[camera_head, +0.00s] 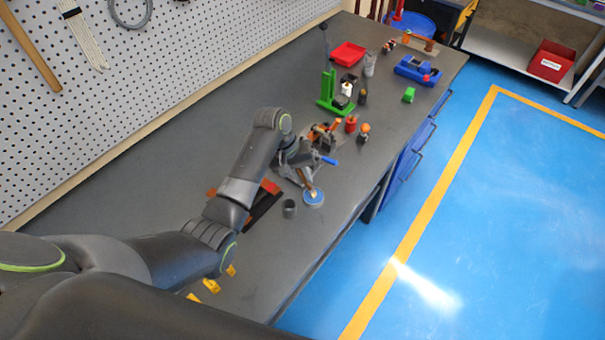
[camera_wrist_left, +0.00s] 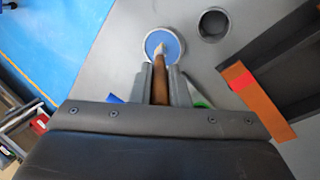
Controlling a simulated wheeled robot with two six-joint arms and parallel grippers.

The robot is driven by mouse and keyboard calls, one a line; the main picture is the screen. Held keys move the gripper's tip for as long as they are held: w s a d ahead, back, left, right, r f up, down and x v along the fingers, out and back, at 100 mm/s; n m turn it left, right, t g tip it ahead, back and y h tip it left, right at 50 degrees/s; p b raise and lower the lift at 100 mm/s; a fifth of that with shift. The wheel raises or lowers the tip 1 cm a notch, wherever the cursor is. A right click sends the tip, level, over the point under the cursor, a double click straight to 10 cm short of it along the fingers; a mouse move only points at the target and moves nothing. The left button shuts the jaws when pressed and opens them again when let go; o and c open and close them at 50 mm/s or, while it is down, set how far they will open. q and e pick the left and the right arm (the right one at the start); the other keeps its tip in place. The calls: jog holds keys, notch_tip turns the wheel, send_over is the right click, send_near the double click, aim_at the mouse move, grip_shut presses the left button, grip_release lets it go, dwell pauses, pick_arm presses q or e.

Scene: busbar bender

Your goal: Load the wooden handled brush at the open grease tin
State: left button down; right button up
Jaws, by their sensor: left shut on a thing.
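My left gripper (camera_wrist_left: 160,88) is shut on the brown wooden handle of the brush (camera_wrist_left: 160,74), as the left wrist view shows. The brush's pale tip lies over the blue round inside of the open grease tin (camera_wrist_left: 176,47). I cannot tell whether the tip touches the grease. In the head view the tin (camera_head: 313,198) stands near the bench's front edge, with my left gripper (camera_head: 307,184) right above it. The brush is small there and partly hidden by the gripper. My right gripper is not in view.
A dark empty cup (camera_head: 289,208) stands just left of the tin. A dark bar-like piece with orange ends (camera_head: 264,200) lies behind it, partly under my arm. A green press (camera_head: 331,98), red tray (camera_head: 348,55) and blue tool (camera_head: 417,71) stand farther along the grey bench (camera_head: 130,198).

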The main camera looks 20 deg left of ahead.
pick_arm(q)
jog(key=shift+r+p, duration=2.5)
jog(key=shift+p, duration=0.2)
jog(key=shift+r, duration=0.95)
